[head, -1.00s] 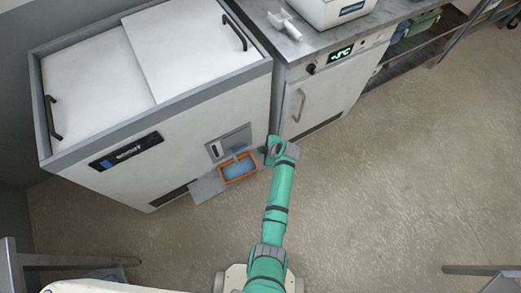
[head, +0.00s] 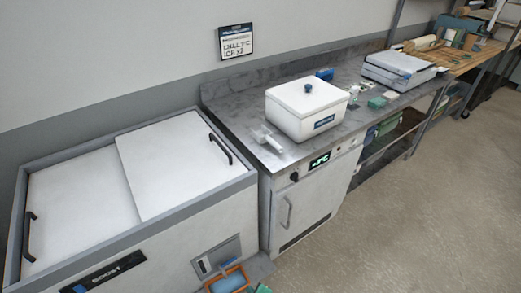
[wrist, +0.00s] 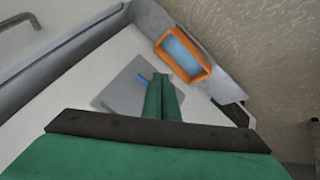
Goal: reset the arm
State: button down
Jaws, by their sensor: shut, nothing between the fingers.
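My gripper (wrist: 162,98) shows in the wrist view as two green fingers pressed together, shut and empty. It points toward the white front of the chest machine, over a grey panel (wrist: 118,95) with a small blue part. An orange-rimmed tray with a blue inside (wrist: 158,42) lies beyond the fingertips, apart from them. In the head view only a small green piece of my arm shows at the bottom edge, beside the orange tray (head: 243,271); the gripper itself is not seen there.
The white chest (head: 75,195) with sliding lids stands at left. Beside it is a steel counter (head: 235,115) with a lidded white box (head: 306,108), a white scoop-like tool (head: 267,139) and a flat grey device (head: 398,70). The floor (head: 420,215) at right is clear.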

jog(key=s+d+r+m+t+h, duration=0.1)
jog(key=s+r+m+t, duration=0.1)
jog(key=s+r+m, duration=0.45)
jog(key=s+d+r+m+t+h, duration=0.15)
jog(key=s+r, duration=0.25)
jog(key=s, duration=0.6)
jog(key=s+r+m+t, duration=0.1)
jog(key=s+r, duration=0.3)
jog(key=r, duration=0.4)
jog(key=s+d+r+m+t, duration=0.1)
jog(key=s+r+m+t, duration=0.1)
jog(key=r, duration=0.6)
jog(key=s+r+m+t, duration=0.1)
jog(key=s+r+m, duration=0.1)
jog(key=s+r, duration=0.3)
notch_tip(320, 180, up, 4)
jog(key=shift+s+d+f+t, duration=0.1)
jog(key=shift+s+d+t, duration=0.15)
jog(key=shift+s+t, duration=0.1)
jog(key=shift+a+h, duration=0.1)
jog(key=shift+h, duration=0.15)
